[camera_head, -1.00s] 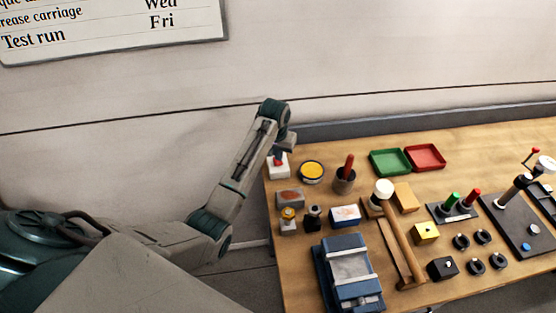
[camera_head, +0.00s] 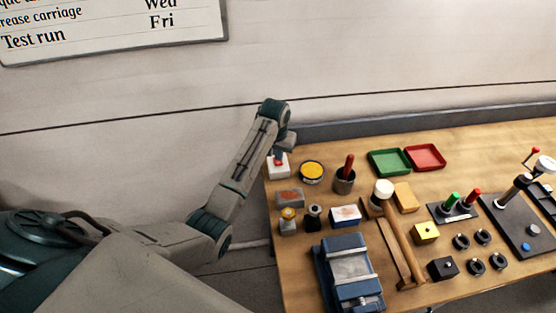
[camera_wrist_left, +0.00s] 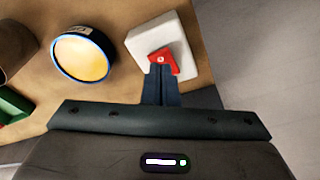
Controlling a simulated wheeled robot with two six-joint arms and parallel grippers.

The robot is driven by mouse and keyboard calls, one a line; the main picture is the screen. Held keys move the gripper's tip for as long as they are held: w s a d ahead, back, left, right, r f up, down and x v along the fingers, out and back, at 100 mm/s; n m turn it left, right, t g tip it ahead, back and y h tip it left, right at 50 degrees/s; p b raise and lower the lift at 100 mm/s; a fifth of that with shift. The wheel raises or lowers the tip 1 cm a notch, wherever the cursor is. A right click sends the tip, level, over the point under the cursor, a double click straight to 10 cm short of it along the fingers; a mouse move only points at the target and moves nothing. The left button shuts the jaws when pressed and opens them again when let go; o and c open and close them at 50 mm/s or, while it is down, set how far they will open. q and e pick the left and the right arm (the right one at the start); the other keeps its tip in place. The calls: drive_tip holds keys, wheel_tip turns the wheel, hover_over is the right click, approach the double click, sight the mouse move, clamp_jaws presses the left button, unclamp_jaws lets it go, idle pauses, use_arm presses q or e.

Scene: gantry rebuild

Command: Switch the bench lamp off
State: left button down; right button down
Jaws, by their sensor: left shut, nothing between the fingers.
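A white switch box (camera_head: 277,169) with a red rocker stands at the far left corner of the bench. It also shows in the left wrist view, with its white housing (camera_wrist_left: 183,38) and red rocker (camera_wrist_left: 165,60). My left gripper (camera_head: 279,154) is over this box. In the left wrist view its fingers (camera_wrist_left: 160,71) are shut with nothing between them, and their tips overlap the near edge of the red rocker. I cannot tell whether they touch it. No lamp head can be made out. My right gripper is not in view.
A round tin with a yellow top (camera_head: 312,171) stands close to the right of the switch box. A dark cup with a red handle (camera_head: 345,181), a green tray (camera_head: 389,162), a red tray (camera_head: 425,157) and a blue vise (camera_head: 348,270) are farther right.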

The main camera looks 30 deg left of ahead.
sight(278, 163)
use_arm(q)
drive_tip(key=shift+f, duration=0.85)
idle(0.7)
drive_tip(key=shift+r, duration=0.1)
drive_tip(key=shift+r+p, duration=0.45)
drive_tip(key=shift+r, duration=3)
